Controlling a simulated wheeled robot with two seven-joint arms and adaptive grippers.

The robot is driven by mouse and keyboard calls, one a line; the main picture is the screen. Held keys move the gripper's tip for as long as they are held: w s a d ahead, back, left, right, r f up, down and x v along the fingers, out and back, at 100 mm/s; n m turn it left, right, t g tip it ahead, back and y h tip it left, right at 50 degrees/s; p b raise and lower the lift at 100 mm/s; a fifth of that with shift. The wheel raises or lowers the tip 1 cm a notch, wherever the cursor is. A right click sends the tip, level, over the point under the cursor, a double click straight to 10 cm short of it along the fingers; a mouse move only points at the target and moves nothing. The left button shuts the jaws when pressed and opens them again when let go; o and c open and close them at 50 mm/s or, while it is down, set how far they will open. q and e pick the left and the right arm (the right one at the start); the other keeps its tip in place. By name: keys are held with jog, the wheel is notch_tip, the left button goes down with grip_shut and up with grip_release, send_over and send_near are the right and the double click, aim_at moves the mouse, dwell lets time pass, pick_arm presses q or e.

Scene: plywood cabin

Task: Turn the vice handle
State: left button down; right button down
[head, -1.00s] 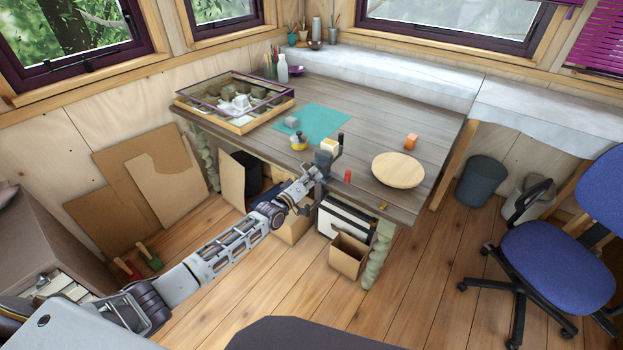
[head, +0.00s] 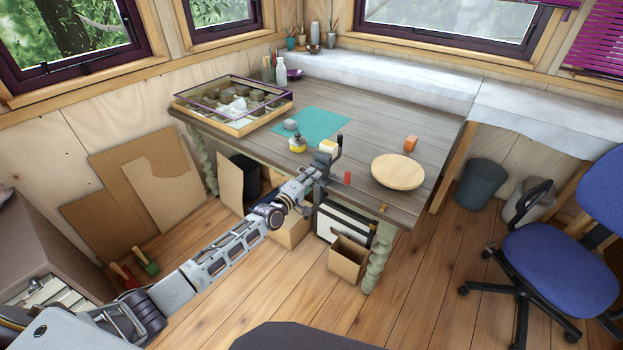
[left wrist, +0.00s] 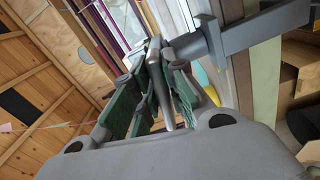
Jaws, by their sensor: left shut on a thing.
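The vice (head: 320,160) is at the front edge of the wooden table, with a pale block (head: 328,147) at its top. My left gripper (head: 311,178) reaches it from the front left, just below the table edge. In the left wrist view, the vice's grey screw bar (left wrist: 260,35) comes in from the upper right. The grey vice handle (left wrist: 166,95) lies between the green-padded fingers of my left gripper (left wrist: 157,90), which is shut on it. The handle is hardly visible in the head view. My right gripper is not in view.
The table (head: 350,120) holds a round wooden board (head: 397,171), an orange block (head: 410,143), a teal mat (head: 325,122) and a glass-topped case (head: 232,103).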

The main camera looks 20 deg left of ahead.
pick_arm(q)
jog(key=shift+f, duration=0.15)
jog(key=c, duration=1.5)
grip_release()
jog(key=shift+s, duration=0.2)
jog(key=shift+v, duration=5.8)
jog(key=shift+m, duration=0.4)
